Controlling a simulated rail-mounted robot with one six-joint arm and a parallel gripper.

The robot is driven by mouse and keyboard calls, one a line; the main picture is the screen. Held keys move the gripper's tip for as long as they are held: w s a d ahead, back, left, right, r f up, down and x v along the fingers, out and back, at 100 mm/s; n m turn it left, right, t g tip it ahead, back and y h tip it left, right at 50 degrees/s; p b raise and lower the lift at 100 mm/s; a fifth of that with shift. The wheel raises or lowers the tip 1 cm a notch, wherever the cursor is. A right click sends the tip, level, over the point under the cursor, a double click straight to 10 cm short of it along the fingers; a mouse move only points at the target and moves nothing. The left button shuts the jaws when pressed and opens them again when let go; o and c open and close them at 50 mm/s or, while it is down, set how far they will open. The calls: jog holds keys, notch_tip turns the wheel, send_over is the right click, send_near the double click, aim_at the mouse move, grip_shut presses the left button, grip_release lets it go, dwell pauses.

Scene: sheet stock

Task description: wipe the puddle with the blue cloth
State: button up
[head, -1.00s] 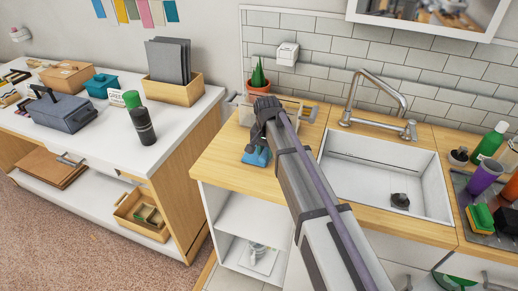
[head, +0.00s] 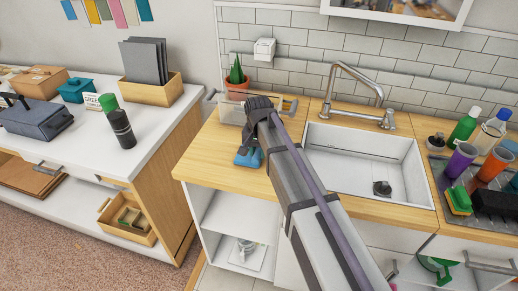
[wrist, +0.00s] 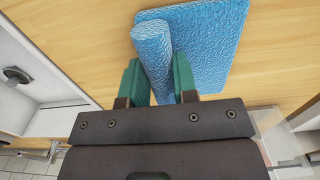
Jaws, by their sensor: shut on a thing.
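The blue cloth (wrist: 212,40) lies on the wooden counter in the wrist view, with a raised roll or fold along its left side. My gripper (wrist: 161,80) is shut on that fold between its two green fingers. The flat part of the cloth spreads out beyond the fingers and to the right. In the head view the cloth (head: 247,158) shows at the counter beneath my gripper (head: 254,140), left of the sink. My arm hides part of the counter behind it. I see no puddle in either view; it may be under the cloth or hidden.
The sink (head: 360,163) is right of my arm. Bottles, cups and a sponge (head: 459,199) are at the far right. The counter's front left (head: 208,160) is clear.

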jog(key=shift+s+a, duration=0.3)
jog(key=shift+s, duration=0.65)
jog(key=shift+w+a, duration=0.5)
jog(key=shift+a, duration=0.95)
jog(key=shift+w+a, duration=0.45)
jog(key=shift+a, duration=0.95)
jog(key=shift+w+a, duration=0.5)
jog(key=shift+a, duration=0.95)
jog(key=shift+w+d, duration=0.25)
jog(key=shift+d, duration=0.65)
jog(key=shift+w+d, duration=0.2)
jog(key=shift+d, duration=0.7)
jog(key=shift+w+d, duration=0.25)
jog(key=shift+d, duration=0.65)
jog(key=shift+r, duration=0.1)
